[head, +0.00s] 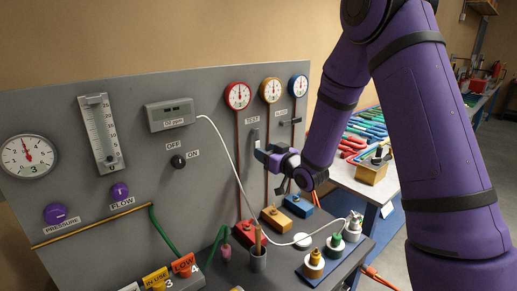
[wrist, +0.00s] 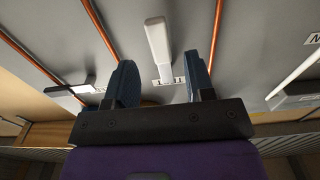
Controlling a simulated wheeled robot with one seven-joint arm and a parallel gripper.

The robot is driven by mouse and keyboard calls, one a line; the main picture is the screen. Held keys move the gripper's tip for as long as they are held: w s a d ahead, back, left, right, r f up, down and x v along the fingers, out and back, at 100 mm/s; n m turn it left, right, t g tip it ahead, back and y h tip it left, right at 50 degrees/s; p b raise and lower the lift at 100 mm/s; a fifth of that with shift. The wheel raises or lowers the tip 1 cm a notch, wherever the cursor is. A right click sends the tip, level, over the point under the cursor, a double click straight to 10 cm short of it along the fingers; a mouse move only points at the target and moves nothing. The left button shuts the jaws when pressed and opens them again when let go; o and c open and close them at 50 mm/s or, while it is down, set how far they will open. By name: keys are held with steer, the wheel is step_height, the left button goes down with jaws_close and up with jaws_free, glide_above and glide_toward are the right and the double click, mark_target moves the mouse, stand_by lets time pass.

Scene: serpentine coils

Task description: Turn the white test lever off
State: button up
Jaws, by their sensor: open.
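The white test lever (wrist: 157,42) is on the grey panel between two copper pipes in the wrist view. It points toward the top of that picture, and its narrow base lies between my fingers in the picture. In the head view the lever (head: 256,134) is small, under the TEST label, just above my gripper (head: 268,158). My gripper (wrist: 161,78) is open in the wrist view, with one blue finger on each side of the lever's base and nothing held. I cannot tell how far the fingers are from the panel. A label by the base is partly hidden.
A dark lever (wrist: 72,89) is left of my fingers and a pale bar (wrist: 296,76) is right. Three round gauges (head: 237,96) top the panel. A white cable (head: 232,150) hangs left of my gripper. Colored blocks (head: 273,219) sit on the bench below.

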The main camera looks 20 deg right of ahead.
mark_target(255, 142)
steer(key=shift+x, duration=2.05)
jaws_close()
